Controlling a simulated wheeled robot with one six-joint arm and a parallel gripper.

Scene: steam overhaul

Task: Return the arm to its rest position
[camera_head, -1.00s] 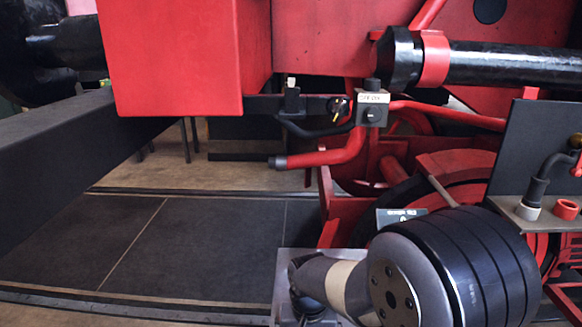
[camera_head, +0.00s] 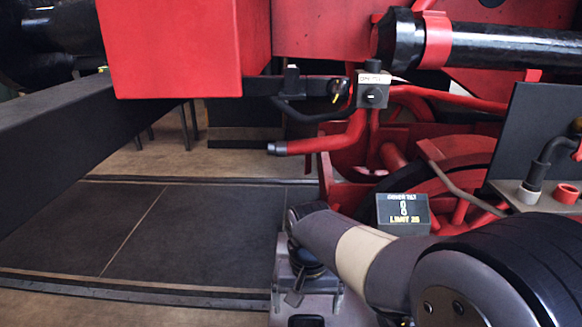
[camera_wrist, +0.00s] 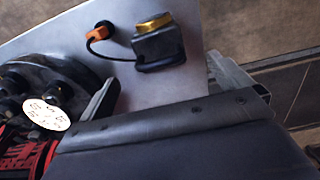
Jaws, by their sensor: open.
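My arm shows at the lower right of the head view. A grey and tan link of mine runs from a joint at the bottom middle to a large dark round joint at the lower right corner. The wrist view looks closely at a silver plate (camera_wrist: 205,100) with a gold-topped dark fitting (camera_wrist: 157,40) and an orange plug (camera_wrist: 98,33). Dark round parts with a white oval tag (camera_wrist: 46,114) lie at its left.
Red pipework (camera_head: 330,143), a labelled valve box (camera_head: 372,91) and a dark upright panel (camera_head: 540,125) are near. A red block (camera_head: 180,50) hangs upper left. Dark floor plates (camera_head: 130,235) at left are clear.

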